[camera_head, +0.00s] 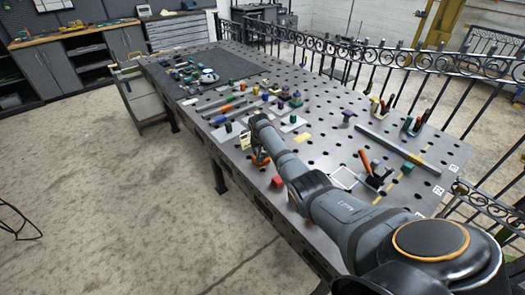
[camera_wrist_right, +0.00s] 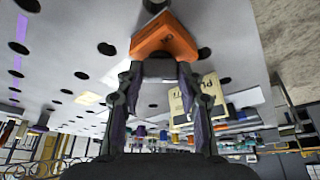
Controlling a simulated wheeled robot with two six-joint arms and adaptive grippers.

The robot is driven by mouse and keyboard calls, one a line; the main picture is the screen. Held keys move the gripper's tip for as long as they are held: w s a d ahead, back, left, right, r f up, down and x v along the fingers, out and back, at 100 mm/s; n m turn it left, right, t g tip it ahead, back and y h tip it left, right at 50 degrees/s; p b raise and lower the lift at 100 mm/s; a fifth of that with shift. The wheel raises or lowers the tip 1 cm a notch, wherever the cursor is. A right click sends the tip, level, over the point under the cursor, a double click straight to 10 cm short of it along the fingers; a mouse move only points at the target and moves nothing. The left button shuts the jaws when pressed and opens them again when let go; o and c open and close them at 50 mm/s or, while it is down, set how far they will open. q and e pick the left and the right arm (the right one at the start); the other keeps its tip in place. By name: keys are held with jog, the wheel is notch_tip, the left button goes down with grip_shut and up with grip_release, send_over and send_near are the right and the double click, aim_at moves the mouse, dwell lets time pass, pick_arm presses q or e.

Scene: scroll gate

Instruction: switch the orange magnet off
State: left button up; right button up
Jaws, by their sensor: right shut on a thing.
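The orange magnet (camera_wrist_right: 165,36) is a wedge-like orange block on the perforated steel table (camera_head: 330,165). In the right wrist view it lies across the tips of my right gripper (camera_wrist_right: 163,68), whose two fingers reach it from either side. My right gripper (camera_head: 260,160) is shut on the magnet near the table's left edge in the head view. There, the arm hides most of it and only a bit of orange shows. Any switch or knob on the magnet cannot be made out. My left gripper is not in view.
A pale printed card (camera_wrist_right: 207,97) stands close by the right gripper; it also shows in the head view (camera_head: 245,140). A red block (camera_head: 277,182) lies near the arm. Clamps (camera_head: 374,172), a long steel bar (camera_head: 398,150) and several small coloured pieces are spread over the table.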

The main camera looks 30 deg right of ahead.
jog(key=shift+w+a+f+m+g+h+b, duration=0.15)
jog(key=shift+m+g+h+b, duration=0.25)
jog(key=shift+m, duration=0.6)
jog(key=m+g+b, duration=0.1)
jog(key=m+b, duration=0.2)
jog(key=b, duration=0.3)
jog(key=m+g+h+b, duration=0.1)
jog(key=m+b, duration=0.3)
jog(key=b, duration=0.3)
jog(key=shift+w+f, duration=0.1)
jog(key=shift+r+m+b, duration=0.2)
jog(key=shift+m+b, duration=0.1)
jog(key=shift+b, duration=0.25)
jog(key=o, duration=1.2)
jog(key=shift+c, duration=0.2)
jog(key=shift+r, duration=0.1)
jog(key=v, duration=1.2)
jog(key=shift+w, duration=0.25)
jog(key=shift+g, duration=0.3)
